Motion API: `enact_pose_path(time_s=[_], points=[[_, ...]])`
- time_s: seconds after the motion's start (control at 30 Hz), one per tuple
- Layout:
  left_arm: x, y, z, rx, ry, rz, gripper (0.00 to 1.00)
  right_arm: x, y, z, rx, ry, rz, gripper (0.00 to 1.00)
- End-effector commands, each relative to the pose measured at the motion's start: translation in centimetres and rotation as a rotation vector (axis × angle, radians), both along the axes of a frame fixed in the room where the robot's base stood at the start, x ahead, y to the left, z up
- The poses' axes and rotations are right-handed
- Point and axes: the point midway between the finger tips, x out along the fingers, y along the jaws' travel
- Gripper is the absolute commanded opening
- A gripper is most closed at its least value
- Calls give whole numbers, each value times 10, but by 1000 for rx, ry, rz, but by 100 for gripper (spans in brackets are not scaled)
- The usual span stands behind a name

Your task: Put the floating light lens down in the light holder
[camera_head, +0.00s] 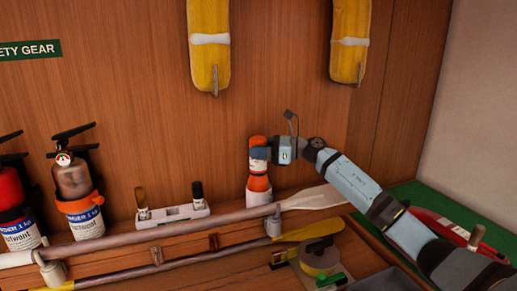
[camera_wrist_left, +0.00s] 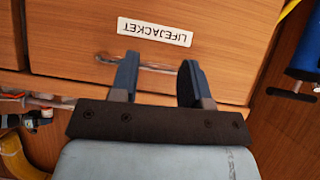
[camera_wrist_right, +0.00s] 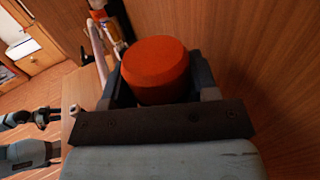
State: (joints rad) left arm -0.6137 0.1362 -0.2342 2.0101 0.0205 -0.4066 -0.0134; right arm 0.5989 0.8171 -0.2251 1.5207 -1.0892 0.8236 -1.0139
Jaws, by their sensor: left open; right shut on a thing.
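The floating light (camera_head: 257,168) is an upright cylinder with an orange top and a pale label band. It stands at the back wall in the head view. Its orange end (camera_wrist_right: 156,68) fills the right wrist view. My right gripper (camera_head: 262,153) is shut around its upper part. Directly under it is an orange-red cup-like piece (camera_head: 259,197), which looks like the light holder; I cannot tell how deep the light sits in it. The lens is hidden. My left gripper (camera_wrist_left: 158,84) is open and empty before a wooden drawer, seen only in the left wrist view.
A paddle (camera_head: 318,197) lies on brackets along the shelf front. A white rack with two handles (camera_head: 172,214) stands left of the light, and fire extinguishers (camera_head: 76,200) stand farther left. Yellow lifejackets (camera_head: 208,45) hang above. A coil (camera_head: 319,260) lies below right.

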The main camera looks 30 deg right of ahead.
Motion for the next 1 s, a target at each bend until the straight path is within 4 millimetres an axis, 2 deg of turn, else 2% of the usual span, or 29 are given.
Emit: enact_pose_path(time_s=[0.23,0.27,0.37,0.73,0.87,1.0], points=[[1,0,0,-2,0,1,43,0,0,2,1,-2,0,0],[1,0,1,-2,0,1,43,0,0,2,1,-2,0,61],[1,0,1,-2,-2,1,43,0,0,1,1,-2,0,84],[1,-1,-2,-2,-2,1,43,-4,-4,-2,-1,2,0,84],[1,-1,-8,-3,3,3,43,-16,-19,-3,-2,2,-3,84],[1,-1,-15,-9,10,5,43,-36,-43,-4,-3,3,-2,84]])
